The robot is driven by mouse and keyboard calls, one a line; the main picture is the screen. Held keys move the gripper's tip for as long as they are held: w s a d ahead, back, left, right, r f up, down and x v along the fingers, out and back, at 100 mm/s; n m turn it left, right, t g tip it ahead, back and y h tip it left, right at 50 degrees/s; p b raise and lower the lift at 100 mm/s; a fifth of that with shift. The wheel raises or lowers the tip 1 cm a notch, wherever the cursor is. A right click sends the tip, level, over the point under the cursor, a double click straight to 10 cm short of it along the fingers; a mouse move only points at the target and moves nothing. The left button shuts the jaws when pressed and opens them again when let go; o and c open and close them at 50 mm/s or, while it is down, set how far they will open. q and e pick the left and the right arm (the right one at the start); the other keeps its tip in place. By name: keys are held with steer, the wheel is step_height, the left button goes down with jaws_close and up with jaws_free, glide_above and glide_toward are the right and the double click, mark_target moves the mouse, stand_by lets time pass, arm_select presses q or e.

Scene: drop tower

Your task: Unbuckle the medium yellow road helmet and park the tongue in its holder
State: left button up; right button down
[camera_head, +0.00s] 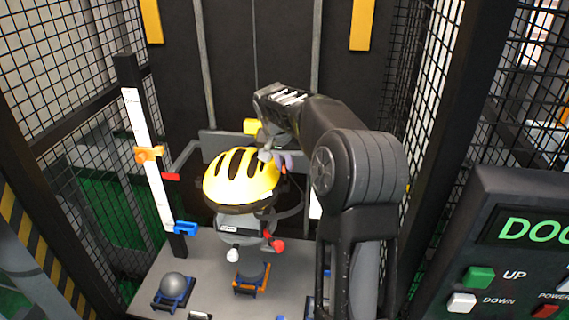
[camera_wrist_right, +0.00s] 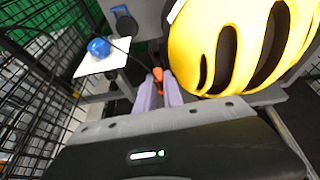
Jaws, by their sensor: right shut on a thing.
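The yellow road helmet (camera_head: 242,176) with dark vents sits upright on a grey headform (camera_head: 232,222). It fills the upper right of the wrist view (camera_wrist_right: 205,45). My right gripper (camera_head: 283,162) is beside the helmet's right side in the head view, largely behind my arm. In the wrist view its two lavender fingers (camera_wrist_right: 159,91) are shut on a small orange piece, which looks like the buckle tongue (camera_wrist_right: 157,74). The strap and the other half of the buckle are not clearly visible. I cannot make out the tongue's holder. My left gripper is not in view.
A white scale post (camera_head: 148,160) with an orange slider (camera_head: 149,154) and a blue bracket (camera_head: 186,228) stands left of the helmet. Anvils (camera_head: 174,286) sit on the grey base plate (camera_head: 213,272). Mesh walls close both sides; a control panel (camera_head: 520,240) is at right.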

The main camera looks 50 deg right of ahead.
mark_target(283, 171)
steer(key=shift+f+b, duration=0.3)
steer(key=shift+f, duration=0.05)
stand_by(0.7)
steer(key=shift+f+b, duration=0.6)
steer(key=shift+f, duration=0.45)
steer(key=shift+a+f+b, duration=0.1)
steer(key=shift+f+b, duration=0.2)
steer(key=c, duration=1.4)
jaws_free()
steer(key=shift+r, duration=0.15)
steer(key=b+v, duration=0.1)
steer(key=v, duration=0.6)
steer(key=shift+s+r, duration=0.15)
steer(key=shift+r, duration=0.15)
